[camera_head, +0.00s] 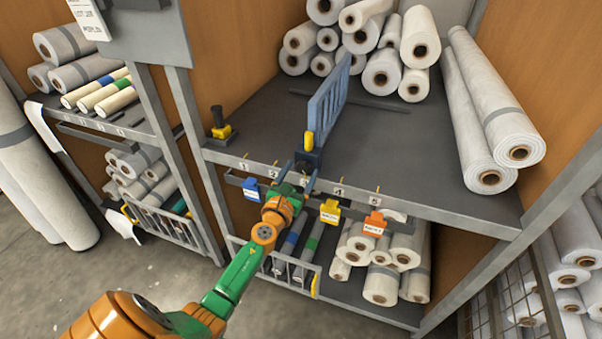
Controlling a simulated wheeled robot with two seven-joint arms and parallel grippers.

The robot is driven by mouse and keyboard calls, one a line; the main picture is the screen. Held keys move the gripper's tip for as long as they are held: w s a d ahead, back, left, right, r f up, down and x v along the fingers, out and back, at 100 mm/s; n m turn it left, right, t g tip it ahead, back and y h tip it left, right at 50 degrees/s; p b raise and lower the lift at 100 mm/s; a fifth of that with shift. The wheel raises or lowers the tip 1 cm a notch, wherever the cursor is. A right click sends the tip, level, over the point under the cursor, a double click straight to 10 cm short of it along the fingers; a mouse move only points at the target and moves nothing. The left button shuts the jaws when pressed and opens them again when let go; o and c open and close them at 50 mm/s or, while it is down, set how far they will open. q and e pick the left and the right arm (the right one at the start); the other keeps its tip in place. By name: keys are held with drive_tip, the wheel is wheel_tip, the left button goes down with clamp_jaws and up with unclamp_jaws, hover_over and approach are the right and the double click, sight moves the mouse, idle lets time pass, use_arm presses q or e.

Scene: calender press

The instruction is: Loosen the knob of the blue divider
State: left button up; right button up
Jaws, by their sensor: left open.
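The blue divider (327,103) stands upright on the dark shelf, running front to back. A dark block with a yellow knob (308,141) sits at its front end, near the shelf's front edge. My left gripper (305,176) is in front of that edge, just below the knob. Its two fingers are spread apart and point up toward the block. I see nothing between them, and they look apart from the knob, though the exact gap is hard to tell. My right gripper does not show.
Numbered slots line the shelf's front edge (400,205). Blue, yellow and orange tags (374,223) hang below it. A black and yellow clamp (219,124) stands at the left. White rolls (383,72) are stacked behind, and two long rolls (490,110) lie at the right.

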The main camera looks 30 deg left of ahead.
use_arm(q)
drive_tip(key=shift+s+r, duration=0.1)
drive_tip(key=shift+s, duration=0.05)
clamp_jaws()
